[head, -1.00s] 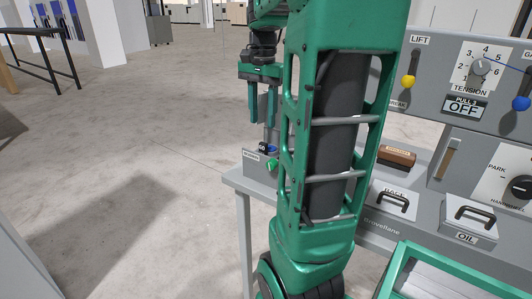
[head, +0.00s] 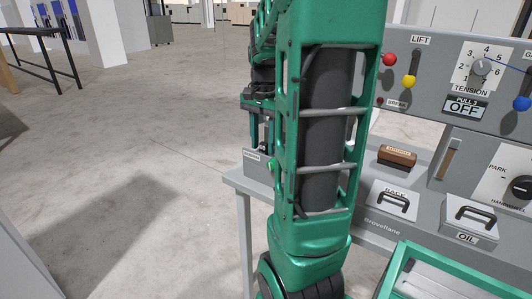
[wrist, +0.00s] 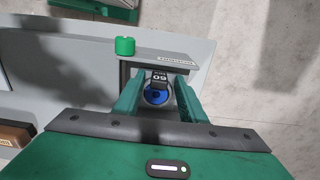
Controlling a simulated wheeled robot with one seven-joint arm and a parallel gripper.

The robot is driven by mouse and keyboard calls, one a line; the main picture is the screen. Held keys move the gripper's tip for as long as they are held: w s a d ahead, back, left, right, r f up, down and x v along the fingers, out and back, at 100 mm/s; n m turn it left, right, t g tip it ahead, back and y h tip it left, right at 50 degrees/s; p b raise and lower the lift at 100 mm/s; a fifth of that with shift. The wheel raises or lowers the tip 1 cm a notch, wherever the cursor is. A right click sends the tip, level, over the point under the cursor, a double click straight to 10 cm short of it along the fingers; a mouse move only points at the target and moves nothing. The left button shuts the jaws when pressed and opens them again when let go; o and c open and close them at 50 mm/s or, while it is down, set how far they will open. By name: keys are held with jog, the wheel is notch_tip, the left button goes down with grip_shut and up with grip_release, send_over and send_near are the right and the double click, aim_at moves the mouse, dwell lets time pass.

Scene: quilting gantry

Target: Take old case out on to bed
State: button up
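In the wrist view a round metal-rimmed case with a blue centre (wrist: 157,97) sits below a small black piece (wrist: 159,78) with white marks like "60". Both are beside a grey labelled plate (wrist: 172,60) that carries a green knob (wrist: 124,46). My gripper (wrist: 160,74) is open, with one green finger on each side of the case and black piece. I cannot tell whether the fingers touch them. In the head view my gripper (head: 262,132) is low at the left end of the grey machine bed (head: 243,180), partly behind my arm. The case is not clear there.
On the machine, a wooden-backed brush (head: 397,156) lies behind the RACE lid (head: 393,198) and the OIL lid (head: 467,215). The upright panel holds a red knob (head: 389,59), a yellow LIFT lever (head: 410,81) and a TENSION dial (head: 480,67). Open floor lies left.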

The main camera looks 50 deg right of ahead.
grip_shut()
jog(key=shift+r, duration=0.15)
jog(key=shift+r, duration=1.5)
jog(key=shift+r, duration=0.2)
